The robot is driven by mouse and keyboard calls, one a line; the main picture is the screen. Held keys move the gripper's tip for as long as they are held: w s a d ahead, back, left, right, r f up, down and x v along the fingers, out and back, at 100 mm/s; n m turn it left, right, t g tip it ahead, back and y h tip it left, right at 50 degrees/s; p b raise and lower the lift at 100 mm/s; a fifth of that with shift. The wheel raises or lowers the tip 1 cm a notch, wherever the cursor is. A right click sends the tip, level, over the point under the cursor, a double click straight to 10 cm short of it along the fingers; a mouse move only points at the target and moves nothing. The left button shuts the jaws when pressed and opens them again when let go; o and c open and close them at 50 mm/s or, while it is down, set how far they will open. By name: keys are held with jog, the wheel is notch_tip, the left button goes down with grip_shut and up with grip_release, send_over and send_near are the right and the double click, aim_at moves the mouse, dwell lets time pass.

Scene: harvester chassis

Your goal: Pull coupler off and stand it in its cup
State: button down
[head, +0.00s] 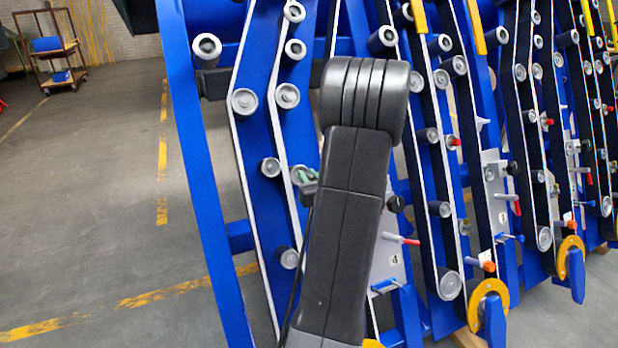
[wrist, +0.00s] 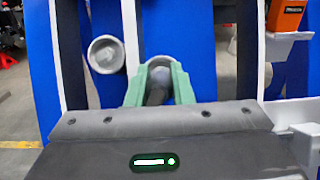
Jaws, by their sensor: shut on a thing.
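My gripper shows in the wrist view as two green fingers (wrist: 155,90), shut on a dark, rounded piece (wrist: 157,94), which I take to be the coupler. Its lower part is hidden by my gripper's body, and I cannot tell whether it is still attached to anything. In the head view my gripper (head: 306,176) is small and partly hidden behind my dark arm, at the blue frame; the held piece is not clear there. I cannot make out the coupler's cup for certain.
A grey roller (wrist: 105,54) is left of the fingers on the blue frame. An orange block (wrist: 286,14) sits on a white bracket (wrist: 288,48) at the upper right. In the head view, red-tipped handles (head: 402,239) stick out right of my arm. Open floor (head: 90,220) lies left.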

aim_at(314, 176)
jog(key=shift+s+d+r, duration=0.3)
jog(key=shift+s+r, duration=0.15)
jog(key=shift+s, duration=0.3)
jog(key=shift+s+d+r, duration=0.3)
jog(key=shift+s+r, duration=0.15)
jog(key=shift+s, duration=0.25)
jog(key=shift+r+p, duration=0.15)
jog(key=shift+p, duration=0.45)
